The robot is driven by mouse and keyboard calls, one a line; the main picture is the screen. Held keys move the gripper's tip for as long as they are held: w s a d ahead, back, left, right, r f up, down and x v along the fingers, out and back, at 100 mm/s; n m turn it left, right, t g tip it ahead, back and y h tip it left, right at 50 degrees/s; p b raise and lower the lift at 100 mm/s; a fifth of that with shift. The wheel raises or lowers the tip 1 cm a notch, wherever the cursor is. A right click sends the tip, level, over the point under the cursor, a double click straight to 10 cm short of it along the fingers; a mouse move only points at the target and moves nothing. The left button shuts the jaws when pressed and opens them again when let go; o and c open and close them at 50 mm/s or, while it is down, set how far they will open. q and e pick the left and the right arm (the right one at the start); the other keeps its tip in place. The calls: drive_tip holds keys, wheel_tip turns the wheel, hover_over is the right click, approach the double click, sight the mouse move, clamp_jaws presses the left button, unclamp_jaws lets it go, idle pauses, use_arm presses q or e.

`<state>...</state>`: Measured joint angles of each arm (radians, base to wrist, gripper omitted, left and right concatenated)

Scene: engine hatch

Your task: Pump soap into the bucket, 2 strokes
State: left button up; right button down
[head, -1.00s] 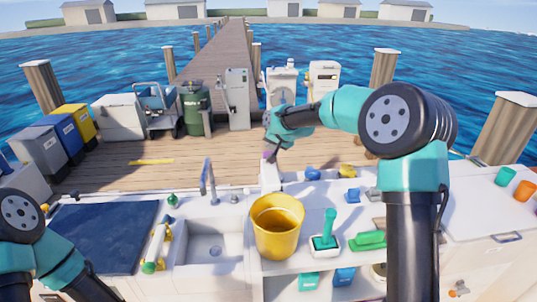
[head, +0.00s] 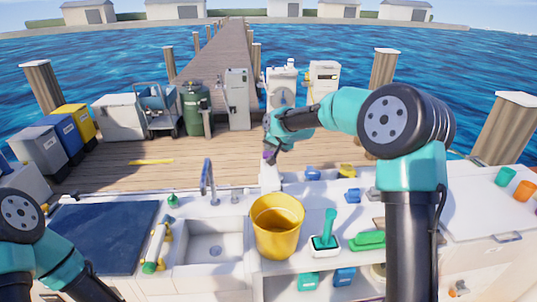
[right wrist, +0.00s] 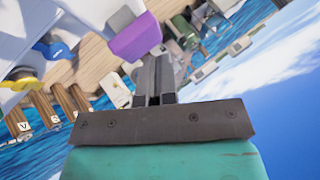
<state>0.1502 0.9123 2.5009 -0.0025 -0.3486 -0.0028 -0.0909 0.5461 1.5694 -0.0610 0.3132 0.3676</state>
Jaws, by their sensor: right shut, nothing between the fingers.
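The yellow bucket (head: 277,228) stands upright on the white counter, just right of the sink, and I look into its open top. Behind it is the white soap dispenser (head: 269,178) with a purple pump head (head: 267,155). My right gripper (head: 271,152) is at the pump head from above, shut and empty. In the right wrist view the closed fingertips (right wrist: 155,62) are right by the purple pump head (right wrist: 135,38); I cannot tell if they touch it. My left arm shows at the lower left, but its gripper is out of view.
Left of the bucket are the sink (head: 215,248) with a tall faucet (head: 208,182) and a dark blue panel (head: 105,235). Right of it are a green-handled brush (head: 326,235) and a green scrubber (head: 368,240). Small blue and yellow items lie behind.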

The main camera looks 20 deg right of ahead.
sight(270, 153)
drive_tip(key=shift+f, duration=1.15)
idle(1.4)
drive_tip(key=shift+r, duration=1.55)
drive_tip(key=shift+r, duration=2.5)
